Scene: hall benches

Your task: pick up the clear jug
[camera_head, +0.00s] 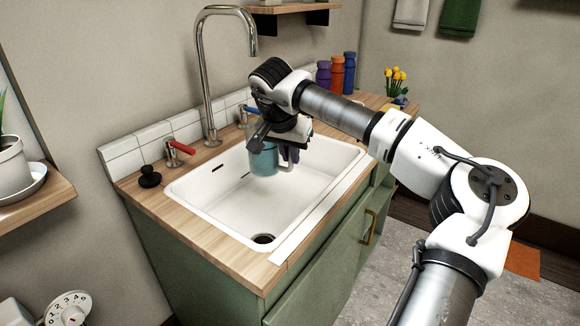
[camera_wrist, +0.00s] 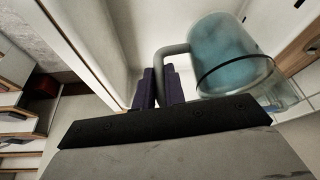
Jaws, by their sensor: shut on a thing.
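The clear jug (camera_head: 263,161) looks see-through with a bluish tint and is upright over the white sink basin (camera_head: 215,196), near its back wall. In the wrist view the jug (camera_wrist: 228,58) shows its round body and a grey handle at its left. My gripper (camera_head: 289,153) is to the right of the jug. Its dark purple fingers (camera_wrist: 162,88) are shut on the jug's handle. The arm's end hides the jug's top in the head view. I cannot tell whether the jug's base touches the basin.
A tall chrome tap (camera_head: 207,75) stands behind the sink, with a red-handled valve (camera_head: 178,150) and a blue-handled valve (camera_head: 247,112) beside it. A black plug (camera_head: 149,177) lies on the wooden counter. Several bottles (camera_head: 337,74) and yellow flowers (camera_head: 396,76) stand at the far end.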

